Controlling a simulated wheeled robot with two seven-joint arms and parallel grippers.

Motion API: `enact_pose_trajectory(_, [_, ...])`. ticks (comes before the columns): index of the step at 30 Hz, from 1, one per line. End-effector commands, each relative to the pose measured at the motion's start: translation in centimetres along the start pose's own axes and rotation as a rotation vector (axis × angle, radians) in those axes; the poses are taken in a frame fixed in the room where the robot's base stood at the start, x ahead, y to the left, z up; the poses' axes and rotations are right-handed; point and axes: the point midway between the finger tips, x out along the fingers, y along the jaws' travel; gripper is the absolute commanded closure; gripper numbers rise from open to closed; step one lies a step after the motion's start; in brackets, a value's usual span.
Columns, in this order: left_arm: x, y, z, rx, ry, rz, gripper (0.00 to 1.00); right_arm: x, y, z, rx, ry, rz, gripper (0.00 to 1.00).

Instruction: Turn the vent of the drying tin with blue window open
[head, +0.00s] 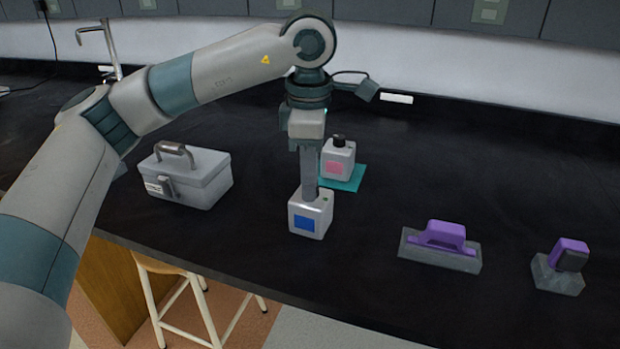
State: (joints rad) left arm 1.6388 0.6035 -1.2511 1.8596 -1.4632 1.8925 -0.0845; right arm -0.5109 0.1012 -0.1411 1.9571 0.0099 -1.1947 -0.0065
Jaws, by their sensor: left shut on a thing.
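The drying tin with blue window (309,222) is a small pale grey box near the front middle of the black bench, with a blue square on its front face. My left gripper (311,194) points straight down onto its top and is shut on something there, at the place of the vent. The vent is hidden by the fingers, so its turn cannot be told. A small green mark shows on the tin's top beside the fingers. A second tin with a pink window (336,162) and a dark knob on top stands behind. My right gripper is not in view.
The pink-window tin stands on a teal mat (345,184). A grey metal case (196,184) with a handle is at the left. Two grey blocks with purple parts (440,250) (560,272) lie at the right. The bench's front edge is close to the blue-window tin.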

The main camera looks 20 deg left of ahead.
Motion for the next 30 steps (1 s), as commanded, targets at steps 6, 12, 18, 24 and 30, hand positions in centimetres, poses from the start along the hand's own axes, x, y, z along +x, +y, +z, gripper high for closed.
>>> enact_pose_trajectory(6, [0.0, 0.0, 0.0, 0.000, 0.000, 0.000, 0.59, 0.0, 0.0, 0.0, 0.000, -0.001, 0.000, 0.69])
enact_pose_trajectory(12, [0.0, 0.0, 0.0, -0.001, 0.000, 0.000, 0.59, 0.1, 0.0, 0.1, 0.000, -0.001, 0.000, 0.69])
enact_pose_trajectory(18, [-0.3, 0.0, 0.0, -0.001, 0.000, 0.001, 0.59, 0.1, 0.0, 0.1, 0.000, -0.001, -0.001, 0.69])
enact_pose_trajectory(24, [-1.9, 0.1, 0.1, -0.001, -0.002, 0.003, 0.59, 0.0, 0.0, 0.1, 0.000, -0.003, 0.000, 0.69])
enact_pose_trajectory(30, [-5.2, 0.1, 0.1, -0.001, -0.002, 0.003, 0.59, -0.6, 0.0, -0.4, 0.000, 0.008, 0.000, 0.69])
